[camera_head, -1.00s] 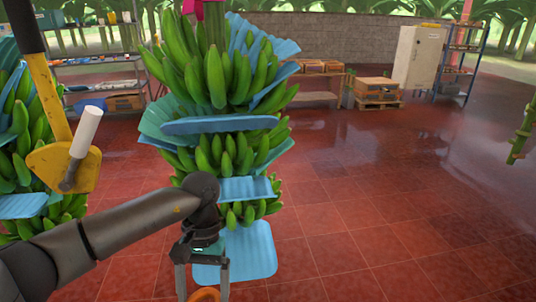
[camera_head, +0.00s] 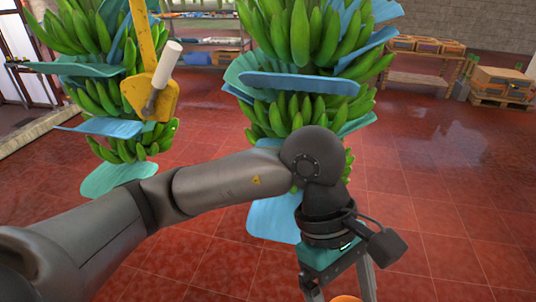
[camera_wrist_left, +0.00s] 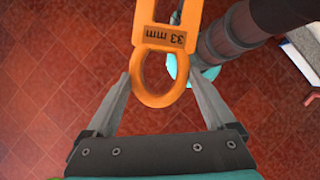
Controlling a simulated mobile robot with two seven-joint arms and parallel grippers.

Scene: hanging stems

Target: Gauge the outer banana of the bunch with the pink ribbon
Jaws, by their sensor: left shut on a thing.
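The middle bunch of green bananas (camera_head: 290,112) hangs in tiers with blue sheets between them. Its top is cut off in the head view, and no pink ribbon shows now. My left gripper (camera_head: 338,296) is low in front of this bunch, its fingers pointing down. It is shut on an orange gauge (camera_wrist_left: 165,40) marked "33 mm", with a ring end between the fingers in the left wrist view. Only a sliver of the gauge shows at the bottom of the head view. My left arm hides the bunch's lower part. My right gripper is not in view.
Another banana bunch (camera_head: 105,95) with blue sheets hangs at the left. A yellow bar with a plate and white handle (camera_head: 168,65) hangs in front of it. Shelves (camera_head: 205,35) and crates on a pallet (camera_head: 500,85) stand behind. The red tiled floor at the right is clear.

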